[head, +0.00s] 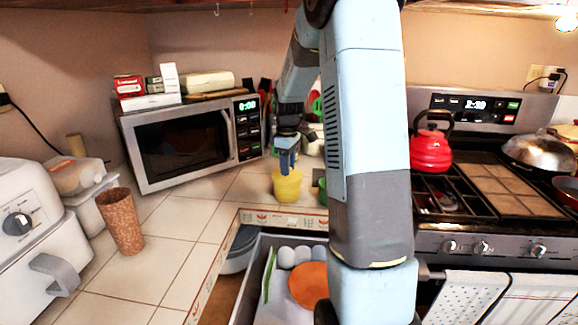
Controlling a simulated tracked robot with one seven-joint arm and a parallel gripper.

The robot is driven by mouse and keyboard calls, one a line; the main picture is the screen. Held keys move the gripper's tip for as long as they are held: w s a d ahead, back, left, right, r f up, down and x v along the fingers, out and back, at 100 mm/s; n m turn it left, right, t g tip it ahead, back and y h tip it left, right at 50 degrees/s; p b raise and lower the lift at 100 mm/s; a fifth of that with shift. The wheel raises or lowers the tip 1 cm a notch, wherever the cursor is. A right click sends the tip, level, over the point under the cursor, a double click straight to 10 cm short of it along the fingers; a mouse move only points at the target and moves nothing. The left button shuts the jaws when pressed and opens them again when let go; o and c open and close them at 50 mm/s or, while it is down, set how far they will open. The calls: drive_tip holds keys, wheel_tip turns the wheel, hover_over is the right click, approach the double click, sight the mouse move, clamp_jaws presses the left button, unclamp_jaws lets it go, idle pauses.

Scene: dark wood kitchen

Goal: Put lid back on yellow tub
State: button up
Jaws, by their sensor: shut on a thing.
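The yellow tub (287,187) stands upright on the tiled counter, in front of the microwave's right end. My gripper (287,167) points down directly over the tub's top. Its fingers are shut on the lid, which is small and mostly hidden at the tub's upper edge. I cannot tell from this view whether the lid touches the rim or is level on it.
The microwave (185,145) stands behind on the left. A green item (323,190) is close to the tub's right, partly hidden by my arm. Below the counter edge, an open drawer (262,285) holds dishes. A brown cup (122,222) stands at left.

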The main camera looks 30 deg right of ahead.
drive_tip(key=o, duration=1.6)
drive_tip(key=shift+w, duration=0.1)
drive_tip(key=shift+r, duration=3.5)
clamp_jaws()
drive_tip(key=shift+f, duration=3.15)
